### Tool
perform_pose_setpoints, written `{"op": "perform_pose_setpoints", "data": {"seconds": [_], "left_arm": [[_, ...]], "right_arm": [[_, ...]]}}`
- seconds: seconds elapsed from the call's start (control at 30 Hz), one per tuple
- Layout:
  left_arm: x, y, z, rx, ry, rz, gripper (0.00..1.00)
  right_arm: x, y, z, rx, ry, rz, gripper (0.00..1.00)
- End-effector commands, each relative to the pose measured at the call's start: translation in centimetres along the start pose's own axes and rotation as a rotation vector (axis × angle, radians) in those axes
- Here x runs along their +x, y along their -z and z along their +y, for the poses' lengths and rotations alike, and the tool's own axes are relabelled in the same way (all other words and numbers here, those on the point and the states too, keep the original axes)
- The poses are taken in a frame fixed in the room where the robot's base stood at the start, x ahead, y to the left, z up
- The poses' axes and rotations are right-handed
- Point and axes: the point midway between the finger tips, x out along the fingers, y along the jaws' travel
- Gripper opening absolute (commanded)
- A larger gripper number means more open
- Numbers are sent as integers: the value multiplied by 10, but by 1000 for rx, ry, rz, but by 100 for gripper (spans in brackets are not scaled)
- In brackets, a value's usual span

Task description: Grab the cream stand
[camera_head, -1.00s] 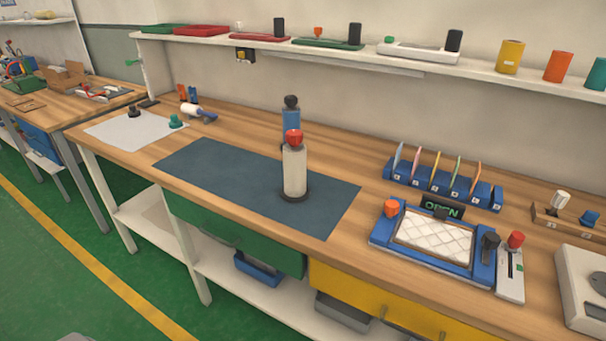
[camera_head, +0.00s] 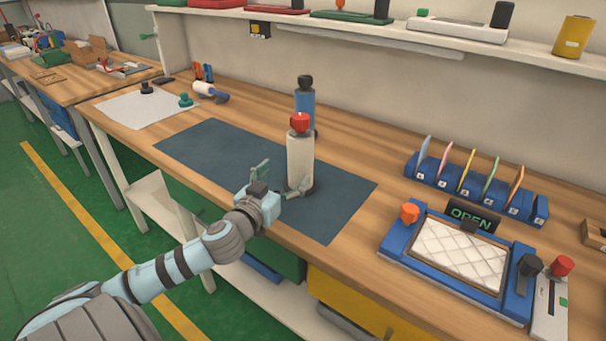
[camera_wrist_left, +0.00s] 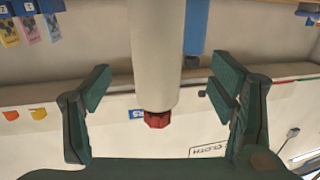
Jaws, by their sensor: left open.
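The cream stand (camera_head: 301,160) is an upright cream cylinder with a red knob on top and a dark base, on the dark blue mat (camera_head: 215,150). My left gripper (camera_head: 282,178) is open at the near side of the stand, low on its body. In the left wrist view the cream stand (camera_wrist_left: 156,55) lies between the two spread green fingers, with its red knob pointing down in the picture. I cannot tell whether a finger touches it. My right gripper is not in view.
A blue stand (camera_head: 305,100) with a dark top is close behind the cream one. To the right are a blue slotted rack (camera_head: 470,190) and a blue-framed tray (camera_head: 400,255) with a quilted white pad. The mat's left part is clear.

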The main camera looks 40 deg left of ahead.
Motion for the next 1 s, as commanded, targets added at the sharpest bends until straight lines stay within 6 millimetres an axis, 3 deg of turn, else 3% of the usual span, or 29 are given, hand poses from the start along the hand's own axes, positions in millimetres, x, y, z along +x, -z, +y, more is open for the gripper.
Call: {"op": "perform_pose_setpoints", "data": {"seconds": [0.13,0.43,0.7,1.0], "left_arm": [[25,0,1,-4,0,2,78],[74,-1,5,-5,-4,2,78],[82,-2,6,1,-6,-1,76],[81,-2,5,1,-5,-1,28]], "right_arm": [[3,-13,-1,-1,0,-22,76],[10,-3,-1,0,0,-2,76],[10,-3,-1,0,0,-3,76],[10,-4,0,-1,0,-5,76]]}}
